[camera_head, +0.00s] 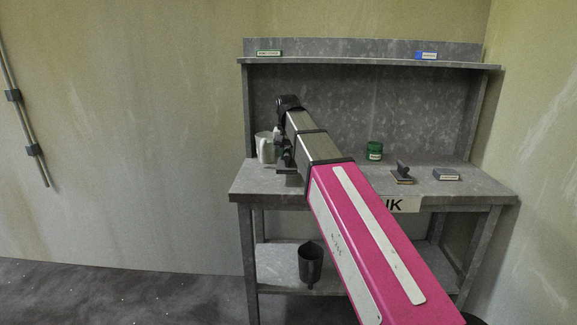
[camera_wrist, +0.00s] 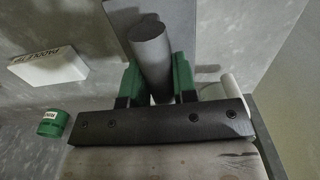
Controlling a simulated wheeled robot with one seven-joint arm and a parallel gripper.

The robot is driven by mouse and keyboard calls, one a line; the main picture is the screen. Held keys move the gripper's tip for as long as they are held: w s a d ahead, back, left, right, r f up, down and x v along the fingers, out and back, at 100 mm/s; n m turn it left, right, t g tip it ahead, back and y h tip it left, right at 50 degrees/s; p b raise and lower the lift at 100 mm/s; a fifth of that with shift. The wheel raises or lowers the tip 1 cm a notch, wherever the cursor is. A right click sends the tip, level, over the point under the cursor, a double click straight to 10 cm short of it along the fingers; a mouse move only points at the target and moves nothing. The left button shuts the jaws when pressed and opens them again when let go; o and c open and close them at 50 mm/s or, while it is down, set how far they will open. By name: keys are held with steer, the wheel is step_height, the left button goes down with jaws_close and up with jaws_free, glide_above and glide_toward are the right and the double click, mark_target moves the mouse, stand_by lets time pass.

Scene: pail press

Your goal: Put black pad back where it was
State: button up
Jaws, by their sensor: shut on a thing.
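My gripper's green fingers (camera_wrist: 155,82) are shut around the round dark grey handle (camera_wrist: 152,55) of a flat grey plate (camera_wrist: 170,18), which I take to be the black pad. The pad's flat plate (camera_head: 288,171) shows low under the gripper. I cannot tell whether it touches the bench top.
The grey workbench (camera_head: 340,180) also carries a green jar (camera_head: 375,151), a dark handled tool on a flat base (camera_head: 402,174) and a grey labelled block (camera_head: 446,174). A dark pail (camera_head: 310,264) stands on the lower shelf. The bench's left front corner is bare.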

mark_target(289, 150)
steer(key=shift+w+d+f, duration=0.2)
steer(key=shift+d+f, duration=0.05)
steer(key=shift+f, duration=1.9)
steer(key=shift+f, duration=0.1)
steer(key=o, duration=0.9)
step_height(289, 150, up, 12)
steer(key=shift+r, duration=0.1)
